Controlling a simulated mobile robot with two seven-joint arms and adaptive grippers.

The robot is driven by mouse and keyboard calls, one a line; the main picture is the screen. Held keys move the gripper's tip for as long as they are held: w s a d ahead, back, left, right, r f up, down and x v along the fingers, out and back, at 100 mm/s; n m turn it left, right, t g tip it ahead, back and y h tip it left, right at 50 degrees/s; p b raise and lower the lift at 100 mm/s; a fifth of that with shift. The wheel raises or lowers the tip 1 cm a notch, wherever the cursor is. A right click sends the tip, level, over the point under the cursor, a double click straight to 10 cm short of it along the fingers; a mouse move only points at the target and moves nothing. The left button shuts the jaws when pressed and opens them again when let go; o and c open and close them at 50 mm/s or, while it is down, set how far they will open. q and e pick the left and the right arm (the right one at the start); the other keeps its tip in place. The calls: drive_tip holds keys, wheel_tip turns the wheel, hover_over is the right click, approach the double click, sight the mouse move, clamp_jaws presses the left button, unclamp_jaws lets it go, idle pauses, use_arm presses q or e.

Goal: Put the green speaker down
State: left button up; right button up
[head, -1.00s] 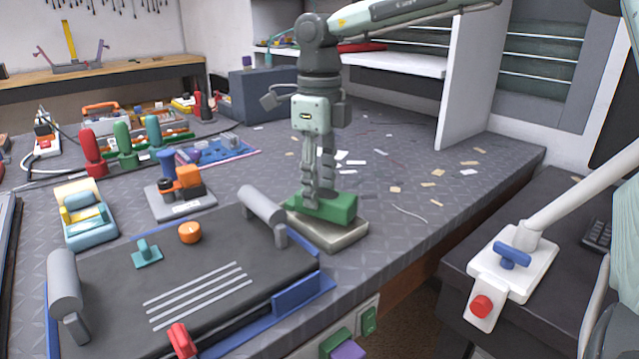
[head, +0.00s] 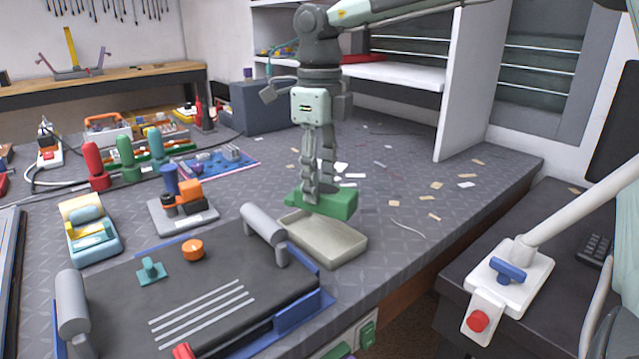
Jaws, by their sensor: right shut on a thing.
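The green speaker (head: 342,205) is a small green block. My right gripper (head: 322,194) comes down from above and is shut on it. The speaker is held over the back part of a shallow pale grey tray (head: 335,254) on the workbench. It appears to be a little above the tray, with the tray's front part bare. The fingers hide part of the speaker. My left gripper is not in view.
A dark panel (head: 195,290) with grey rollers stands left of the tray. A small orange and blue machine (head: 181,207) and coloured cylinders are farther left. Scraps litter the bench (head: 400,235) to the right, which is otherwise clear. A white shelf wall (head: 455,100) stands behind.

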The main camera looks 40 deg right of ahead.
sight(320, 211)
drive_tip(key=shift+r+p, duration=0.3)
drive_tip(key=shift+r, duration=0.55)
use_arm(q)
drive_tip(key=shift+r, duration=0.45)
use_arm(e)
drive_tip(key=m+b, duration=0.1)
drive_tip(key=r+m+b, duration=0.1)
drive_tip(key=m, duration=0.1)
drive_tip(key=shift+w, duration=0.1)
drive_tip(key=shift+m+b, duration=0.3)
drive_tip(key=shift+m, duration=0.2)
wheel_tip(320, 211, down, 8)
drive_tip(key=shift+f, duration=0.2)
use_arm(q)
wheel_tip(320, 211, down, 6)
use_arm(e)
drive_tip(key=shift+f, duration=0.3)
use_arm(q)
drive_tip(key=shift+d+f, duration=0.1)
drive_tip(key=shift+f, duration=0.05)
use_arm(e)
drive_tip(key=shift+f, duration=0.1)
